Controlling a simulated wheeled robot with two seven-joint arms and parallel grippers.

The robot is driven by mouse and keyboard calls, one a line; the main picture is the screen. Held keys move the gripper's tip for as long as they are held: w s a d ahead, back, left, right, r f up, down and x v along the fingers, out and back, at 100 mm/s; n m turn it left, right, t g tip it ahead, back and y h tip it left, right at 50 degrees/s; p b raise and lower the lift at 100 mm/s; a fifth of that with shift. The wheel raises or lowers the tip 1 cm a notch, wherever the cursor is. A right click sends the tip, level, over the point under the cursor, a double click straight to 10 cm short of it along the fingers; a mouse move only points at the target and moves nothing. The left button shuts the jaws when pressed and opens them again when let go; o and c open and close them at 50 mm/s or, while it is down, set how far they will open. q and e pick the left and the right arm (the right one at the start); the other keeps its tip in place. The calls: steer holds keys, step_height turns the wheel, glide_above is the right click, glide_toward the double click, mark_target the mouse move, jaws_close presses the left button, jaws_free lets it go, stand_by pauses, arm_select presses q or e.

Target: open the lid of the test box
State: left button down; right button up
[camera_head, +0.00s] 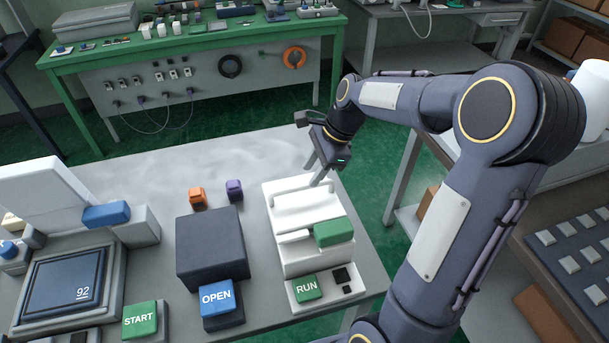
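A white box (281,240) stands at the right end of the grey table, with a raised white bar (300,199) across its top and a green block (333,232) at its front right. My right gripper (318,172) is at the box's back right, fingers pointing down near the bar's end. Whether they touch it or are apart from each other is unclear. My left gripper is out of view.
A dark box (210,245) with a blue OPEN button (217,298) stands just left. Orange (198,198) and purple (234,190) small pieces sit behind it. A screen device (62,285) and green START button (139,319) are further left. The table behind is clear.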

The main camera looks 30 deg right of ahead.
mark_target(303, 185)
steer(key=shift+x, duration=2.15)
steer(key=shift+w+r, duration=0.1)
jaws_close()
